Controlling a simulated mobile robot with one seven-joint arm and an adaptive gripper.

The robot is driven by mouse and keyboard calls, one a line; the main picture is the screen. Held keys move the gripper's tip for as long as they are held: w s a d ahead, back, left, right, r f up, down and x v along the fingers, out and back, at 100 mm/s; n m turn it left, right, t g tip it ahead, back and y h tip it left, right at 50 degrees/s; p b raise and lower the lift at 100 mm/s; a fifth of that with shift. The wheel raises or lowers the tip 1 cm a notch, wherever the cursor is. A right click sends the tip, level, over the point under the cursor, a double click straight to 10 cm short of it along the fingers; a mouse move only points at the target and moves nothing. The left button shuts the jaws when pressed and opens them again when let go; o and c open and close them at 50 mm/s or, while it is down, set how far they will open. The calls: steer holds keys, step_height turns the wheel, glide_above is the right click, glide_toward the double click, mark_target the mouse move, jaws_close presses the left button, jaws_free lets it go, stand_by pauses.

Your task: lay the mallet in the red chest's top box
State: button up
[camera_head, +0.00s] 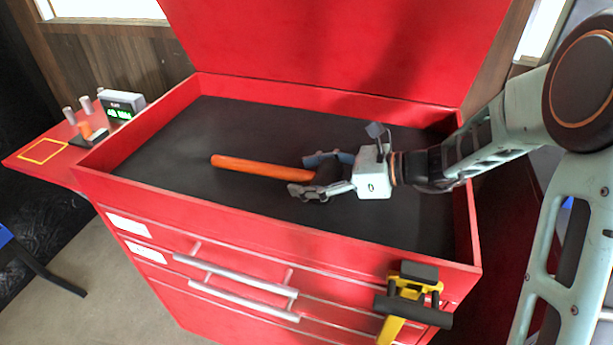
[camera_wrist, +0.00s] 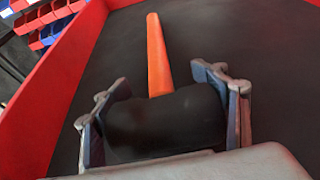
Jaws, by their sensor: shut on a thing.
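The mallet has an orange handle (camera_head: 262,169) and a black head (camera_head: 328,172). My gripper (camera_head: 322,176) is shut on the black head, and the handle points left, away from my gripper. In the wrist view the black head (camera_wrist: 165,122) lies between both fingers and the orange handle (camera_wrist: 158,58) runs away from it. The red chest (camera_head: 290,235) has its lid (camera_head: 330,40) raised. The mallet and my gripper are over the dark floor of its top box (camera_head: 230,120), inside the red walls. I cannot tell whether the mallet touches the floor.
A yellow and black clamp-like tool (camera_head: 405,295) is at the chest's front right corner. A red side shelf (camera_head: 50,150) at left holds a small display (camera_head: 122,104) and several small items. Drawer handles (camera_head: 235,275) stick out in front. The box floor around the mallet is clear.

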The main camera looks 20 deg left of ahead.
mark_target(334, 174)
steer(key=shift+f, duration=0.1)
steer(key=o, duration=1.1)
steer(key=shift+f, duration=0.15)
steer(key=o, duration=0.5)
steer(key=shift+d+r, duration=0.25)
steer(key=shift+r, duration=0.15)
steer(key=p+v, duration=0.1)
steer(key=v, duration=1)
steer(key=shift+w+d+r, duration=0.1)
steer(key=shift+d, duration=0.1)
